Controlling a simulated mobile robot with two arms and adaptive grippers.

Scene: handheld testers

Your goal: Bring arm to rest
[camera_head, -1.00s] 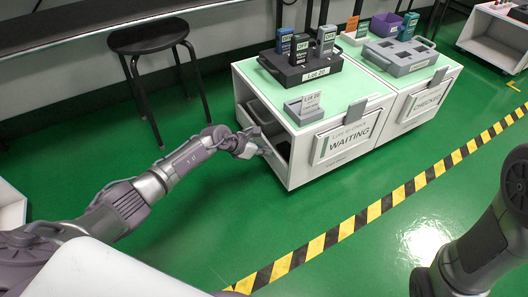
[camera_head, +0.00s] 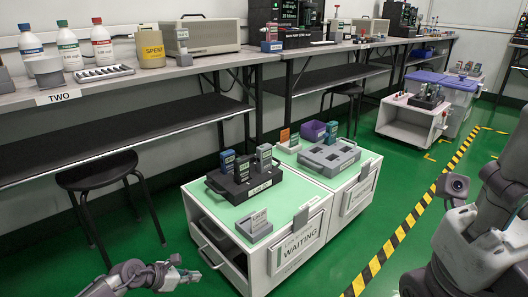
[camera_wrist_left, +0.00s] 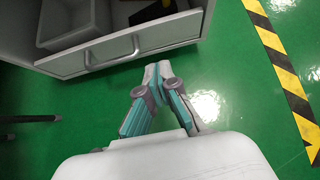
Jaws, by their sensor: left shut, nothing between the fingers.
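My left gripper (camera_head: 190,274) is at the bottom left of the head view, in front of the white cart marked WAITING (camera_head: 258,277). In the left wrist view its fingers (camera_wrist_left: 158,70) meet at the tips, with nothing between them. They point toward the cart's open lower compartment (camera_wrist_left: 65,22) and a drawer handle (camera_wrist_left: 110,50), and look a little apart from the cart. My right arm (camera_head: 480,235) stands at the right edge of the head view. Its gripper is not in view.
The cart top carries a black rack (camera_head: 243,180) with handheld testers and a grey tray (camera_head: 328,155). A black stool (camera_head: 97,170) stands left of the cart. A long workbench (camera_head: 125,85) runs behind. A yellow-black floor stripe (camera_head: 405,230) crosses the clear green floor at right.

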